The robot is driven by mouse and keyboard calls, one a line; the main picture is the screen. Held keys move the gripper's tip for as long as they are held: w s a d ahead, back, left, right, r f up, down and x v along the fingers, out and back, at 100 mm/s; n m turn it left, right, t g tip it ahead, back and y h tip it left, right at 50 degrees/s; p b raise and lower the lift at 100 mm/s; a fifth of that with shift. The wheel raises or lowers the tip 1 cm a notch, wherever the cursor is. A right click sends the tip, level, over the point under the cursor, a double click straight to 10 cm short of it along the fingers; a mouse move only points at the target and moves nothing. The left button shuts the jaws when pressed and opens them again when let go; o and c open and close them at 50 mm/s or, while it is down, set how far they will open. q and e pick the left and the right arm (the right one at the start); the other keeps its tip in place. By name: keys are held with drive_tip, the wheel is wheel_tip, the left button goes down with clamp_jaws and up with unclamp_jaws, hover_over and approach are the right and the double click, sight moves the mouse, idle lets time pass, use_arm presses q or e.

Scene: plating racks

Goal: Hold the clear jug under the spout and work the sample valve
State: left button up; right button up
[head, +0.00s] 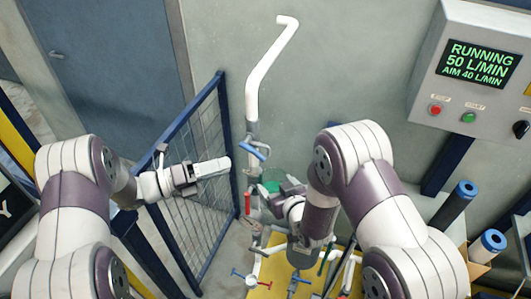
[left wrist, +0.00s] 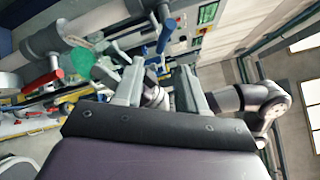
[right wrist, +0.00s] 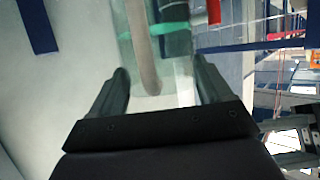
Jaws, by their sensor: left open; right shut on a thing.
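A white pipe (head: 262,80) comes down the wall to the sample valve, whose blue lever (head: 252,150) also shows in the left wrist view (left wrist: 165,36). The clear jug with green in it (head: 271,180) is beside the pipe below the lever. My right gripper (head: 277,190) is shut on the jug; the right wrist view shows the clear wall (right wrist: 175,68) between its fingers, with a pipe end seen in or behind it. My left gripper (head: 226,164) is open and empty, just left of the blue lever and apart from it.
A wall panel display (head: 478,61) reads RUNNING 50 L/MIN, AIM 40 L/MIN, above red and green buttons. A blue-framed mesh fence (head: 190,150) stands close behind my left arm. A red handle (head: 247,203) and several pipes with valves sit low. Dark rolls (head: 458,205) stand at right.

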sight(252, 152)
use_arm(q)
drive_tip(key=x, duration=1.2)
drive_tip(key=shift+s, duration=0.1)
